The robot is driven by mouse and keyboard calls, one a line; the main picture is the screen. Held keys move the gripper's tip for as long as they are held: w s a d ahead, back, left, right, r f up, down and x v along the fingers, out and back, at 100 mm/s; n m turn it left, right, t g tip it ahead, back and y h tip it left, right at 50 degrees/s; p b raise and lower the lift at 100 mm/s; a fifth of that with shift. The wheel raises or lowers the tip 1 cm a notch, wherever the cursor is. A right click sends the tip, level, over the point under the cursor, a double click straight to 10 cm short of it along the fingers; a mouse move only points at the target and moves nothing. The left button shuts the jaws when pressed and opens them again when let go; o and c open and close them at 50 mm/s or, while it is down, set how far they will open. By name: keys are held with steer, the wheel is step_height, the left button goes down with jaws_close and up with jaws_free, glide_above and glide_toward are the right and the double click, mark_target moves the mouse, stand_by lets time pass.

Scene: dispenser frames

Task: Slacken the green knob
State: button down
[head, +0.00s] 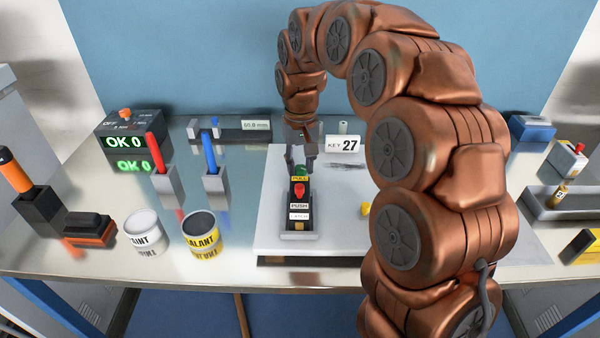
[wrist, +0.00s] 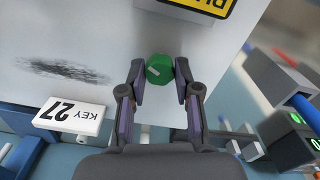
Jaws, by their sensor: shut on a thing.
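The green knob (wrist: 159,69) is a faceted green piece with a pale line on its face. In the wrist view it sits between the two fingertips of my gripper (wrist: 160,80), which is shut on it. In the head view my gripper (head: 301,160) points down at the far end of a dark dispenser frame, and part of the green knob (head: 301,170) shows below it. A yellow PULL label (head: 299,179), a red knob (head: 299,189) and a white PUSH label (head: 299,206) lie nearer along the frame.
The dispenser stands on a white board (head: 275,210). A KEY 27 sign (head: 342,145) stands just right of my gripper. Paint (head: 145,233) and sealant (head: 202,236) cans and red and blue upright tools are to the left. A yellow piece (head: 365,209) lies at right.

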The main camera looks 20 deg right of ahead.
mark_target(300, 167)
steer(key=m+b, duration=0.1)
steer(key=m, duration=0.2)
steer(key=shift+f+b, duration=0.15)
steer(key=shift+b, duration=0.15)
steer(key=m+b, duration=0.1)
steer(key=m, duration=0.2)
steer(key=shift+w+m, duration=0.1)
steer(key=shift+m, duration=0.2)
steer(key=m, duration=0.5)
steer(key=shift+r+b, duration=0.25)
steer(key=shift+b, duration=0.05)
steer(key=shift+m, duration=0.4)
steer(key=c, duration=0.8)
jaws_free()
steer(key=shift+f, duration=0.1)
steer(key=shift+r, duration=6.05)
